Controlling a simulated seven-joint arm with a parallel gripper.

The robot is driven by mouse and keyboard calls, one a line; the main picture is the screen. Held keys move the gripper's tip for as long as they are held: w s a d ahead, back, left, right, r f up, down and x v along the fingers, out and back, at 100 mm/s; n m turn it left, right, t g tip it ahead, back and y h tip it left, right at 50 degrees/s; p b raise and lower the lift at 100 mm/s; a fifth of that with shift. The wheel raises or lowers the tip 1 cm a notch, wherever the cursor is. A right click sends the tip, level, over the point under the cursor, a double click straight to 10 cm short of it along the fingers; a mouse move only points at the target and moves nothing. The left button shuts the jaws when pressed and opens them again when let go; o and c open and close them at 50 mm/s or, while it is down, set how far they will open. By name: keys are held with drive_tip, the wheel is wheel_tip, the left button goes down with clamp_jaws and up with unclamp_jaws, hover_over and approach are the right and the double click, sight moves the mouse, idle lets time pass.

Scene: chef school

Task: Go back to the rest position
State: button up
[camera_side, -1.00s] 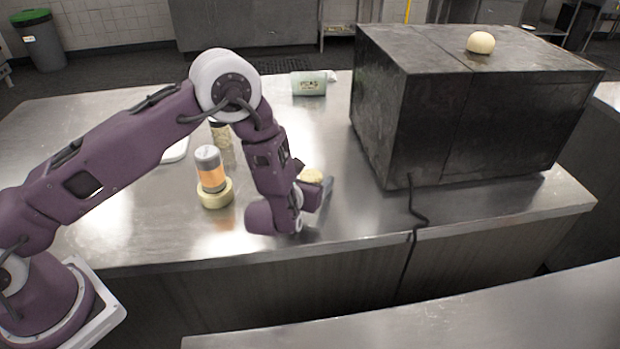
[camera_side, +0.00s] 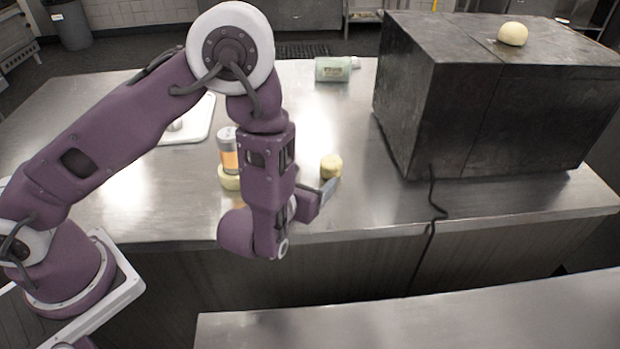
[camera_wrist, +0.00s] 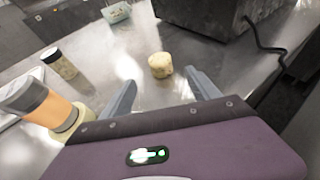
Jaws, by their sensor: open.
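My gripper (camera_wrist: 162,95) is open and empty in the wrist view, with its two grey fingers spread apart. In the side view my gripper (camera_side: 326,192) points to the right, above the front part of the steel table (camera_side: 350,215). A small pale yellow round piece (camera_side: 331,166) stands on the table just beyond the fingers. It also shows in the wrist view (camera_wrist: 160,65), past the fingertips and apart from them.
An orange-and-grey container (camera_side: 228,150) stands on a pale round piece (camera_side: 229,179) left of my gripper. A dark metal box (camera_side: 450,100) with a pale ball (camera_side: 512,33) on top fills the right.

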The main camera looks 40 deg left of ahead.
drive_tip(key=s+a+r+n+g+y, duration=0.35)
drive_tip(key=s+a+r+n, duration=0.3)
drive_tip(key=a, duration=0.25)
drive_tip(key=s+a+r+n+g+y, duration=0.3)
drive_tip(key=s+a+r+n+y, duration=0.15)
drive_tip(key=a+r+n, duration=0.4)
drive_tip(key=s+n+g+h, duration=0.45)
drive_tip(key=s+n, duration=0.45)
drive_tip(key=s, duration=0.3)
drive_tip(key=s+d+r+n+t+h, duration=0.1)
drive_tip(key=d+r+n+h, duration=0.1)
drive_tip(key=d+n+h, duration=0.1)
drive_tip(key=s+d+r+n+t+h, duration=0.2)
drive_tip(key=d+r+n+h, duration=0.1)
drive_tip(key=d+n, duration=0.3)
drive_tip(key=shift+s+d+h, duration=0.3)
drive_tip(key=shift+d+h, duration=0.25)
drive_tip(key=shift+d, duration=0.45)
drive_tip(key=shift+r, duration=0.1)
